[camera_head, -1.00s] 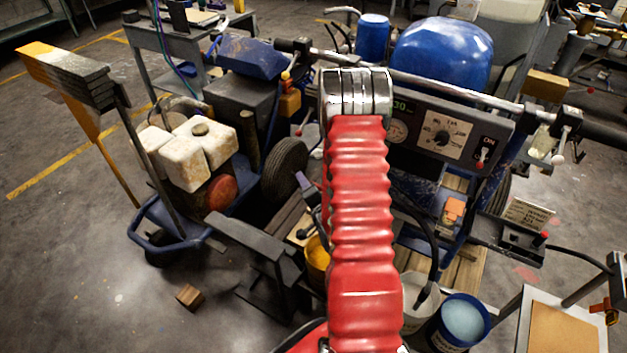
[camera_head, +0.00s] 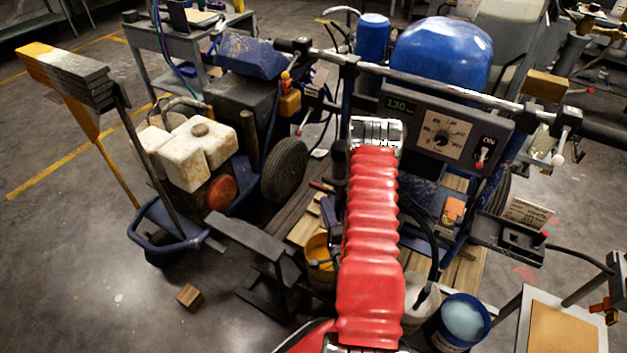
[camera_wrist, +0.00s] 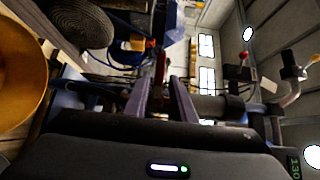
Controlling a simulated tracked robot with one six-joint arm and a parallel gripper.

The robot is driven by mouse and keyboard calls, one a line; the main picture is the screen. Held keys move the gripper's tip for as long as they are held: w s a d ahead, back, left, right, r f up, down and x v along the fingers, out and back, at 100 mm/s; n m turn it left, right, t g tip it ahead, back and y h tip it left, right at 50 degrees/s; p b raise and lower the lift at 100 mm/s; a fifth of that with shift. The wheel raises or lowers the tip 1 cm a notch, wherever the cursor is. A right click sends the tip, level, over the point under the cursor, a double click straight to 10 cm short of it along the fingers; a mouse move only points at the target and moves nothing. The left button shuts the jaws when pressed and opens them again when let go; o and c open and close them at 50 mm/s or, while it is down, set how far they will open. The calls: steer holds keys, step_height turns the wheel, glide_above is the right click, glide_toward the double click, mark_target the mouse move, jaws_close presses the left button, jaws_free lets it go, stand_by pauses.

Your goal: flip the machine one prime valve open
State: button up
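An orange valve-like fitting (camera_head: 289,103) with an orange knob on top stands on the left machine, behind its wheel; it seems to show in the wrist view (camera_wrist: 137,42). A second orange fitting (camera_head: 453,210) sits low on the right machine. No readable label shows which is the machine one prime valve. A dark red bar (camera_head: 322,187) lies just left of my arm; a dark red piece (camera_wrist: 160,66) shows between my fingertips in the wrist view. My gripper (camera_wrist: 164,80) has its fingers apart; contact cannot be told. My red-sleeved arm hides much of it in the head view.
A control panel (camera_head: 440,130) reading 130 and a long handlebar (camera_head: 420,85) stand behind my arm. A wheel (camera_head: 285,170) and white tank (camera_head: 200,150) are left. A yellow bucket (camera_head: 318,262) and blue bucket (camera_head: 463,322) stand near. Floor at left is mostly clear.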

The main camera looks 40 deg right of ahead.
mark_target(316, 184)
steer(key=x, duration=1.4)
steer(key=shift+s, duration=0.1)
steer(key=shift+c, duration=0.2)
steer(key=shift+f, duration=0.1)
jaws_close()
